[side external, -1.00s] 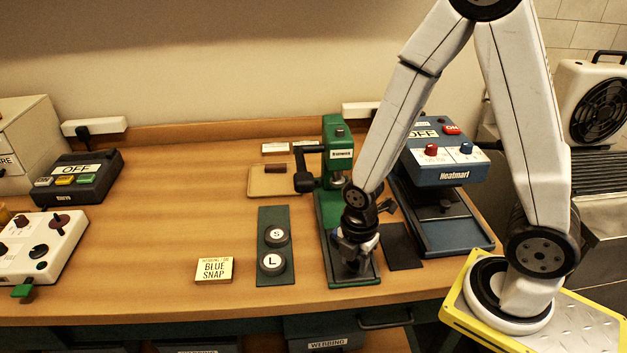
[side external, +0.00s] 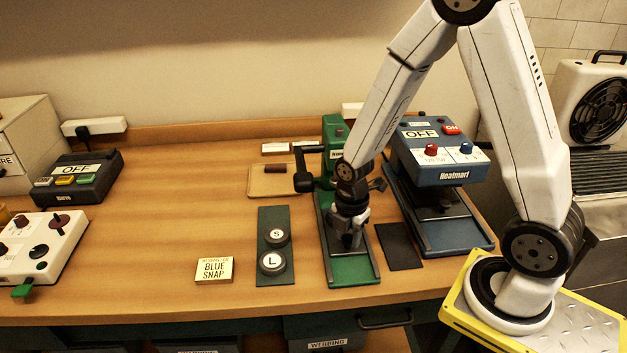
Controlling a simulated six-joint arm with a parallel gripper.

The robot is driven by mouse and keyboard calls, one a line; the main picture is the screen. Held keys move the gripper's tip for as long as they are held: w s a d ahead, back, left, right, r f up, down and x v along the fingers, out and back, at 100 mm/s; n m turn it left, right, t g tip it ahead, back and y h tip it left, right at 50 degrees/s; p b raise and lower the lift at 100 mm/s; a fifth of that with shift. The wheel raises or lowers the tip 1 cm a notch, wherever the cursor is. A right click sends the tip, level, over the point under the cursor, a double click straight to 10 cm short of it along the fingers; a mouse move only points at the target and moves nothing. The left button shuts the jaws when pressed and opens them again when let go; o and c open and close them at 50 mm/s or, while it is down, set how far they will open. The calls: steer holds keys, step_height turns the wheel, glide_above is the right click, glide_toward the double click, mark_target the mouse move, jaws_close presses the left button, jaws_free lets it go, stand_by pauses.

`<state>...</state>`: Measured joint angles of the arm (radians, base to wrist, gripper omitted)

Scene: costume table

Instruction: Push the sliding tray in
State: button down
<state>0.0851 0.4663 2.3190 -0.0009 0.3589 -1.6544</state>
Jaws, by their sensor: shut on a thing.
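The green press (side external: 334,132) stands toward the back of the table, with a long green rail base (side external: 354,270) running forward from it. My gripper (side external: 346,244) points down over the middle of this base, in front of the press head. The front end of the green base is bare. My wrist covers part of the press head and the space under it.
A dark plate (side external: 398,247) and the blue Heatmart machine (side external: 440,165) stand close on the right. A dark strip (side external: 273,220) with S and L pucks lies on the left. The table's left middle is clear.

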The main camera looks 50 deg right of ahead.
steer(key=w+d, duration=0.5)
steer(key=shift+w, duration=0.1)
steer(key=shift+c, duration=1.5)
jaws_free()
steer(key=shift+r, duration=0.1)
steer(key=shift+r, duration=3.8)
steer(key=shift+a, duration=0.1)
